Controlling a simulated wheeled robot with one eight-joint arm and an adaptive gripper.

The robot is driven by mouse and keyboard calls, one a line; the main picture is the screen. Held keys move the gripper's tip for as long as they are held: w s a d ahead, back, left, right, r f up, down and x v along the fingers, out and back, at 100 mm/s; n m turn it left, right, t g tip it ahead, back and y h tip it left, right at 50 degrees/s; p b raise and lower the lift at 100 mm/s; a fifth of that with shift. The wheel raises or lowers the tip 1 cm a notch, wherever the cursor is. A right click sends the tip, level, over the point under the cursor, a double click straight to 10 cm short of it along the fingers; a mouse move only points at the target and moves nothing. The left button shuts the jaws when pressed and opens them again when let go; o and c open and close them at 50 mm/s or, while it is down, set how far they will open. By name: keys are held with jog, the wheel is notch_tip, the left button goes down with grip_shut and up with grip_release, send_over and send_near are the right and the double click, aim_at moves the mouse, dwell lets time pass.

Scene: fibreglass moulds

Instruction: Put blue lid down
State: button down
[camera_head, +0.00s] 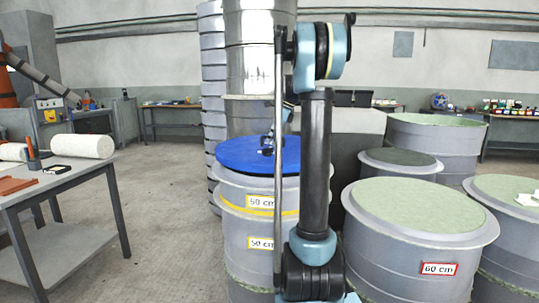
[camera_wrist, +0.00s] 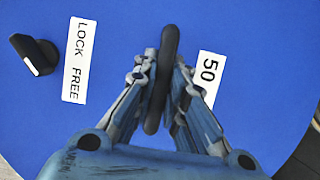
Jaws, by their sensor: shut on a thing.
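The blue lid (camera_head: 240,155) is a flat round disc. In the head view it sits level at the top of a grey drum (camera_head: 236,195) labelled 50 cm; I cannot tell whether it rests fully on it. In the wrist view the blue lid (camera_wrist: 250,30) fills the picture, with a black bar handle (camera_wrist: 170,42), a black knob (camera_wrist: 34,55), a LOCK FREE label and a 50 label. My gripper (camera_wrist: 160,85) is shut on the handle, a finger on each side. In the head view my gripper (camera_head: 268,143) is small above the lid, partly hidden by my arm.
Another 50 cm ring lies under the yellow band. A 60 cm drum (camera_head: 420,225) and other grey moulds crowd the right. Tall metal cylinders (camera_head: 258,50) stand behind the lid. A workbench (camera_head: 60,185) with a white roll (camera_head: 82,147) stands left, with open floor between.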

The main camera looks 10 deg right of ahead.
jog(key=shift+f, duration=2.55)
jog(key=c, duration=1.6)
grip_release()
jog(key=shift+c, duration=0.2)
jog(key=v, duration=1.2)
